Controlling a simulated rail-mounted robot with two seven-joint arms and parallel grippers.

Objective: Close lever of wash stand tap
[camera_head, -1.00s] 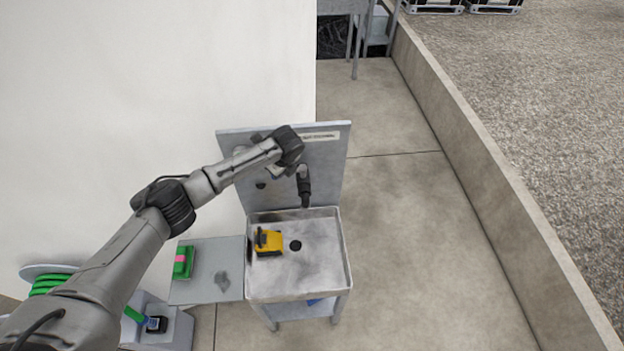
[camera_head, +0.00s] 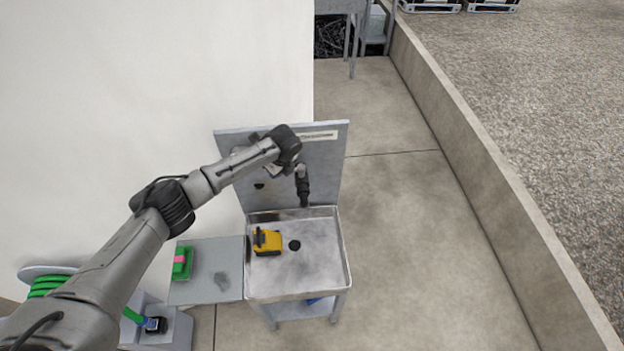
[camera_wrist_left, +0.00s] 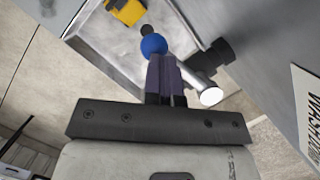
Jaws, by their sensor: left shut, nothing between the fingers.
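The wash stand (camera_head: 345,262) is a grey metal basin with an upright back panel (camera_head: 328,160). The dark tap (camera_head: 303,186) sticks out from the panel over the basin. In the left wrist view the tap shows as a black fitting (camera_wrist_left: 218,56) and a bright metal cylinder (camera_wrist_left: 207,94). A blue ball (camera_wrist_left: 153,45), seemingly the lever's knob, appears just beyond my left fingertips. My left gripper (camera_wrist_left: 160,60) is shut and empty beside the metal cylinder; I cannot tell whether it touches the ball. In the head view my wrist hides most of this gripper. My right gripper is out of view.
A yellow object (camera_head: 268,243) sits in the basin, left of the drain (camera_head: 294,245). A side shelf (camera_head: 215,282) carries a green and pink item (camera_head: 182,262). A green hose reel (camera_head: 45,282) stands at lower left. A white wall is behind; a low concrete wall (camera_head: 480,170) runs at right.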

